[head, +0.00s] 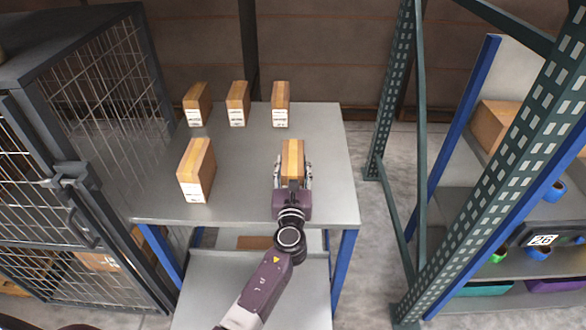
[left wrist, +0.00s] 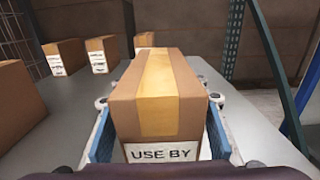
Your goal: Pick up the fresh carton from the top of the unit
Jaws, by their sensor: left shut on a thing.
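A brown carton (head: 292,158) with a yellow tape strip is at the right front of the grey unit top (head: 240,188). My left gripper (head: 292,178) is shut on this carton, with a finger on each side. In the left wrist view the carton (left wrist: 158,95) stands upright between the blue finger pads and shows a white "USE BY" label. I cannot tell whether its base is touching the top. Other cartons stand on the same top: one at the left front (head: 196,170) and a back row of three, including the back right one (head: 280,103). My right gripper does not show.
A dark mesh cage (head: 100,100) stands close on the left. A green perforated rack upright (head: 500,170) and blue-framed shelving with bins stand on the right. A lower shelf (head: 230,290) lies under the top. The middle of the top is clear.

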